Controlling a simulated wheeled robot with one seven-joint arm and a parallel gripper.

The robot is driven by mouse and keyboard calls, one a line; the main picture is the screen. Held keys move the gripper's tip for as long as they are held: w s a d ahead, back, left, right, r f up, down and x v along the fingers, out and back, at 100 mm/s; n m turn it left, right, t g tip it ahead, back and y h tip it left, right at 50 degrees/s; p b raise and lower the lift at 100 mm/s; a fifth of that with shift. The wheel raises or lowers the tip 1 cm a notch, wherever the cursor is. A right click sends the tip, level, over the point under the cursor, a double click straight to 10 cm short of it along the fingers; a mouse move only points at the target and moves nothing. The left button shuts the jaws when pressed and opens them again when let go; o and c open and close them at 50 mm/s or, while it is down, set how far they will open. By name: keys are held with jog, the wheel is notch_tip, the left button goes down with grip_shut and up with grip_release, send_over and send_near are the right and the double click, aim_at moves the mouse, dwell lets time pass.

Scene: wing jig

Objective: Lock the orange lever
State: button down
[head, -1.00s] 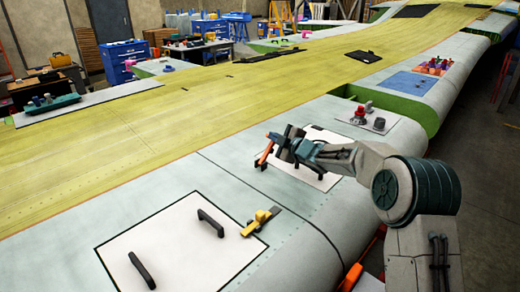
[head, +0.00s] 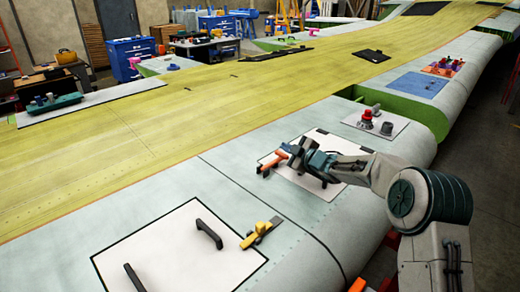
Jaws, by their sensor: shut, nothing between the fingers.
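The orange lever (head: 271,165) sits at the left edge of the far white panel (head: 312,178) on the grey wing surface. It now lies low, close to the surface. My gripper (head: 285,156) is just above and right of the lever, its fingers shut with nothing between them. Whether the fingers touch the lever cannot be told at this size. My gripper and wrist hide part of the panel and one of its black handles.
Red and grey knobs (head: 367,119) stand on a plate beyond my arm. The wing surface left of the orange lever is clear.

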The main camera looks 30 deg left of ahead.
jog(key=shift+a+f+m+p, duration=0.15)
jog(key=shift+f+m+p, duration=0.15)
jog(key=shift+p, duration=0.15)
dwell(0.3)
jog(key=shift+r+p, duration=0.35)
jog(key=shift+r, duration=0.2)
notch_tip(320, 180, up, 4)
jog(key=p, duration=0.3)
jog(key=b+v, duration=0.1)
jog(key=v, duration=0.2)
jog(key=w+b+v, duration=0.1)
jog(key=b+v, duration=0.1)
jog(key=v, duration=0.1)
jog(key=b+v, duration=0.1)
jog(key=v, duration=0.2)
jog(key=shift+w+d+f, duration=0.1)
jog(key=shift+d, duration=0.6)
